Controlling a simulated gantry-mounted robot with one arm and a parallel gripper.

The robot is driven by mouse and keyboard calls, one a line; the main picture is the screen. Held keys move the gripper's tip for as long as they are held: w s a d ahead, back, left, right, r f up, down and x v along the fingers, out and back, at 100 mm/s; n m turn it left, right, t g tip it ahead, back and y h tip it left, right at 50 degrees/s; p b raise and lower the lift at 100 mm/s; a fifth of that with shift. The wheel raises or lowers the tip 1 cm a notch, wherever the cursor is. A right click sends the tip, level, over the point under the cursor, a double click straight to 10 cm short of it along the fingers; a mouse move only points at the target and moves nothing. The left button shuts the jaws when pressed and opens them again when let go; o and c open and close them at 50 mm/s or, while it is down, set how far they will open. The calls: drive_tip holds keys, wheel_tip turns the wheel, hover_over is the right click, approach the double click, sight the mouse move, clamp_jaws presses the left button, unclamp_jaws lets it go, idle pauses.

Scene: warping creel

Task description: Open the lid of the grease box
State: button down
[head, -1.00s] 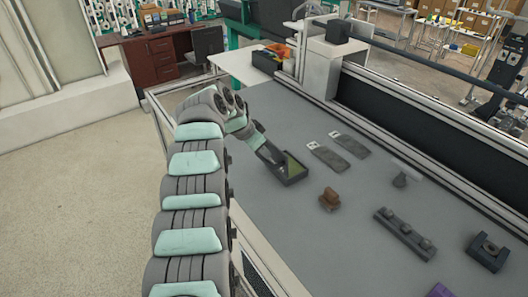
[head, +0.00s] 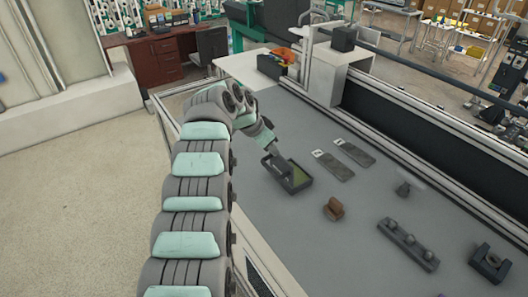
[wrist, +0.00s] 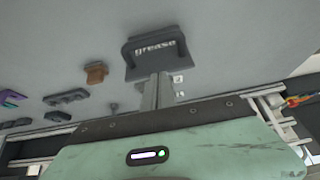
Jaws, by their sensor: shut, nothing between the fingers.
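A brown block (head: 334,209) sits to the right of the box. Two flat grey plates (head: 345,160) lie behind it. A dark rail with several knobs (head: 408,243) and a dark block with a round hole (head: 490,262) lie farther right. The table between them is clear.

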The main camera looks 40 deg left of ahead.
drive_tip(key=shift+s+f+b, duration=0.3)
drive_tip(key=shift+b, duration=0.2)
drive_tip(key=shift+s+r+b, duration=0.2)
drive_tip(key=shift+r+b, duration=0.05)
drive_tip(key=shift+b, duration=0.3)
drive_tip(key=s+r+b, duration=0.2)
drive_tip(key=s+r, duration=0.3)
drive_tip(key=r, duration=0.1)
drive_tip(key=shift+s+a, duration=0.3)
drive_tip(key=shift+a, duration=0.15)
